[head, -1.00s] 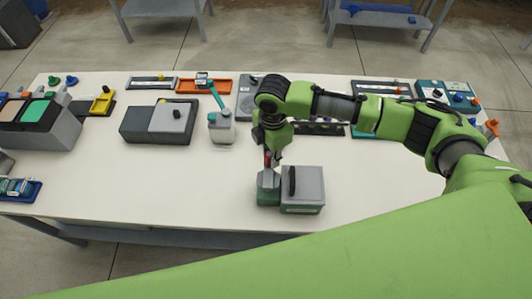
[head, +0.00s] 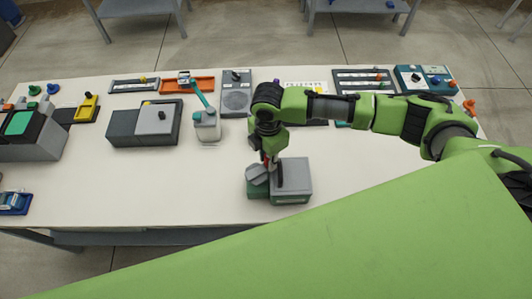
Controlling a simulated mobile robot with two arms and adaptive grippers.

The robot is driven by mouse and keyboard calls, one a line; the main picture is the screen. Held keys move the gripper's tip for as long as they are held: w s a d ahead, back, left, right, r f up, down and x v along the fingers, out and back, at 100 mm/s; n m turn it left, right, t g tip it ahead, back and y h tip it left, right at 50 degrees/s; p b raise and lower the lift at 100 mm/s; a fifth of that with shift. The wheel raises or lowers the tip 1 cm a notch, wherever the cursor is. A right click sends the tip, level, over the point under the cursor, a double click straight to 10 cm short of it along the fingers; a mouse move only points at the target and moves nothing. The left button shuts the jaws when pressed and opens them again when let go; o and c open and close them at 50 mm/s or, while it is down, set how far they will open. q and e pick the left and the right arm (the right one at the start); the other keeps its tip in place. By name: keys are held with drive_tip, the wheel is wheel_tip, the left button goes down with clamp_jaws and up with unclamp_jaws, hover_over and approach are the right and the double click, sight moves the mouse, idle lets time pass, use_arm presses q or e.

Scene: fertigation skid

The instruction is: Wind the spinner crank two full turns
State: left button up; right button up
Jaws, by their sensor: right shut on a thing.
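A small unit with a grey housing (head: 297,176) and a green base (head: 256,191) stands near the front edge of the white table. A dark upright piece (head: 279,175) stands on its housing. A grey part (head: 257,175) at its left side lies directly below my right gripper (head: 268,161). The right gripper points down, shut on a small part there, which looks like the spinner's crank handle. Wrist and fingers hide most of the grip, and a bit of red shows at the fingers. My left gripper is out of view.
Panels and trays line the back edge, including an orange tray (head: 188,84). The white tabletop (head: 130,185) is clear left of the unit.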

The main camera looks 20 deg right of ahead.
drive_tip(key=shift+a+r, duration=0.15)
drive_tip(key=shift+s+r+p, duration=0.15)
drive_tip(key=shift+s+p, duration=0.15)
drive_tip(key=shift+p, duration=0.2)
drive_tip(key=shift+s+d, duration=0.2)
drive_tip(key=shift+s, duration=0.2)
drive_tip(key=shift+s, duration=0.1)
drive_tip(key=shift+s+a+f, duration=0.1)
drive_tip(key=shift+s+a, duration=0.05)
drive_tip(key=shift+s, duration=0.45)
drive_tip(key=shift+s+a+f, duration=0.1)
drive_tip(key=shift+s+a, duration=0.05)
drive_tip(key=shift+s, duration=0.4)
drive_tip(key=shift+s, duration=0.1)
drive_tip(key=shift+s+a+f, duration=0.15)
drive_tip(key=shift+s+a, duration=0.55)
drive_tip(key=shift+a, duration=0.25)
